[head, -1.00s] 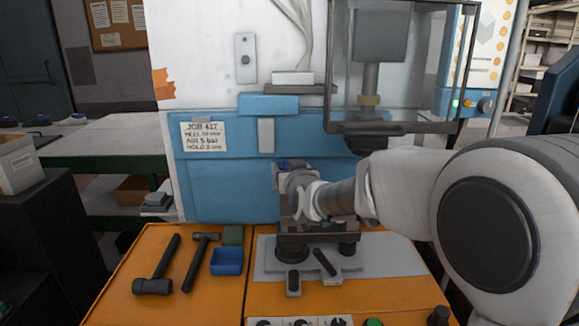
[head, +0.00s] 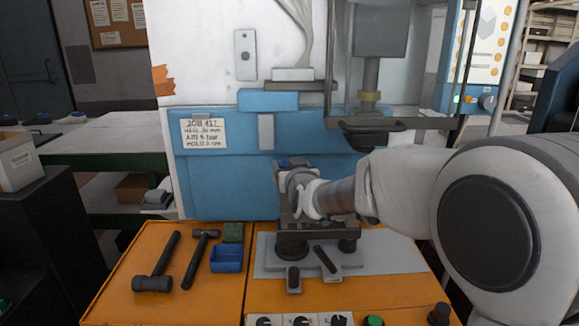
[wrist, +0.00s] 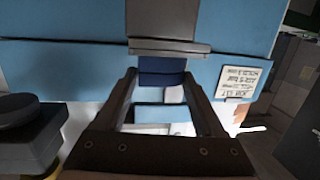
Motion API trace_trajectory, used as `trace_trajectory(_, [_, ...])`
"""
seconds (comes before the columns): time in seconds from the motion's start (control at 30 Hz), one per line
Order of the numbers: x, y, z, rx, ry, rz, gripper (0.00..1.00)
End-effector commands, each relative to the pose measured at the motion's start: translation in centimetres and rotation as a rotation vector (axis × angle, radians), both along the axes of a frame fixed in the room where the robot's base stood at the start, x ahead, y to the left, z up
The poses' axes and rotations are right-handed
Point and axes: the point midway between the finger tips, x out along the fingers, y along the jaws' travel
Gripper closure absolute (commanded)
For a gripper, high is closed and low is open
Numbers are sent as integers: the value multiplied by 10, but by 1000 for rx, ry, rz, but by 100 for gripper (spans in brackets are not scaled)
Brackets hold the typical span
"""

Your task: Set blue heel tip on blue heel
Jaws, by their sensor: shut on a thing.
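My gripper (head: 283,166) is in front of the blue machine panel, above the grey fixture on the orange bench. It is shut on a small dark blue piece, which I take for the blue heel tip (head: 285,162). In the wrist view the dark blue piece (wrist: 161,72) sits between the two fingertips (wrist: 160,78). A grey block (wrist: 164,20) and bar lie just beyond it; I cannot tell whether the piece touches them. I cannot make out the blue heel with certainty; my wrist and gripper cover much of the fixture (head: 292,246).
A blue tray (head: 227,258), a green block (head: 233,232) and two hammers (head: 158,262) lie on the orange bench (head: 205,300) to the left. The press head (head: 375,132) and its clear guard (head: 418,60) are above right. Knobs line the bench front.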

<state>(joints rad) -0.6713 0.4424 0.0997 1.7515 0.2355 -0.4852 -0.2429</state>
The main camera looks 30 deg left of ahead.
Motion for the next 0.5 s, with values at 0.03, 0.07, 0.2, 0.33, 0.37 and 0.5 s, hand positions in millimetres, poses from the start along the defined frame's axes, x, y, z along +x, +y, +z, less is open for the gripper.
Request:
trace_trajectory(0.03, [0,0,-1,-1,1,0,83])
trace_trajectory(0.07, [0,0,-1,-1,1,0,83])
trace_trajectory(0.2, [0,0,-1,-1,2,0,83])
trace_trajectory(0.33, [0,0,-1,-1,2,0,13])
trace_trajectory(0.37, [0,0,-1,-1,2,0,8])
trace_trajectory(0.5, [0,0,-1,-1,2,0,0])
